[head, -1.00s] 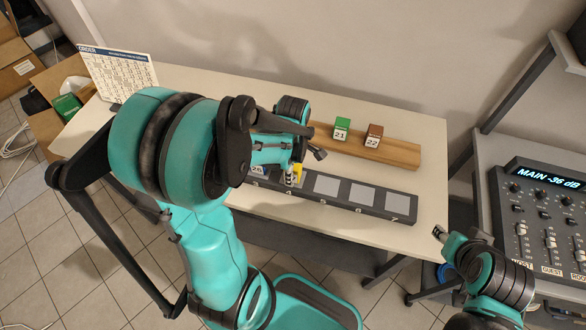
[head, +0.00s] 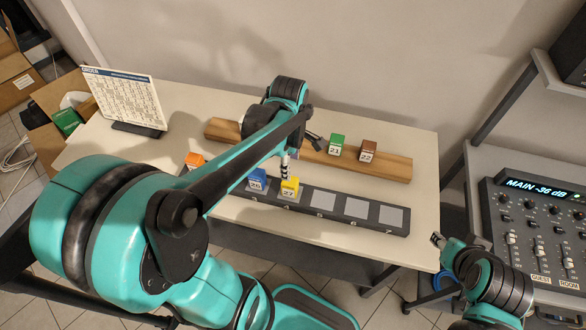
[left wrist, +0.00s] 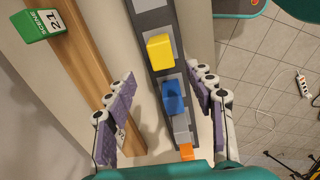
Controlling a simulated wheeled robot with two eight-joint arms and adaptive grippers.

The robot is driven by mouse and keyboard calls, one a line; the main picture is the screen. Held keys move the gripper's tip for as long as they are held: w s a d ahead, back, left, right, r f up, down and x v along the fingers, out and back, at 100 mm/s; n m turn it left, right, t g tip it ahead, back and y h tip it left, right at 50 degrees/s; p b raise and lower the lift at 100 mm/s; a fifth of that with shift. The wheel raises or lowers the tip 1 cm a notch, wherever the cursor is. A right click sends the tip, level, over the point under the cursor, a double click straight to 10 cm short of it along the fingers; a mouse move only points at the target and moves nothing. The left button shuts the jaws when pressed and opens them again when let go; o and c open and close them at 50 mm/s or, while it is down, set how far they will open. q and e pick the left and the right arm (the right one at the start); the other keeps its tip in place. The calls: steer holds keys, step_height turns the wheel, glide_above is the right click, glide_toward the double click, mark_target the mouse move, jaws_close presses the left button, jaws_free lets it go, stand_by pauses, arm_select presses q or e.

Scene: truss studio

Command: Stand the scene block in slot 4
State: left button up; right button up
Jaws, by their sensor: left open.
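A yellow block (head: 290,188) labelled 27 stands upright in slot 4 of the dark rack (head: 340,222). It also shows in the left wrist view (left wrist: 160,52). My left gripper (head: 287,163) is just above and behind it, open. In the left wrist view, its fingers (left wrist: 162,85) are spread on either side of the rack and hold nothing. A blue block (head: 257,180) stands in the slot to the left of the yellow one. A green block (head: 336,145) numbered 21 reads SCENE in the left wrist view (left wrist: 42,25). My right gripper (head: 438,240) is off the table's right end.
The green block and a brown block (head: 367,150) stand on a wooden ledge (head: 395,167) behind the rack. An orange block (head: 195,160) is at the rack's left. Three pads to the right of yellow are empty. An order sheet (head: 125,98) stands at left, a mixer (head: 540,230) at right.

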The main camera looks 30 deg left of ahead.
arm_select(q)
steer(key=s+d+r+m+t, duration=0.2)
steer(key=d+m+t, duration=0.1)
steer(key=m, duration=0.7)
steer(key=s+d+r+m+t, duration=0.3)
steer(key=m+t, duration=0.1)
steer(key=m, duration=0.6)
steer(key=shift+d, duration=0.4)
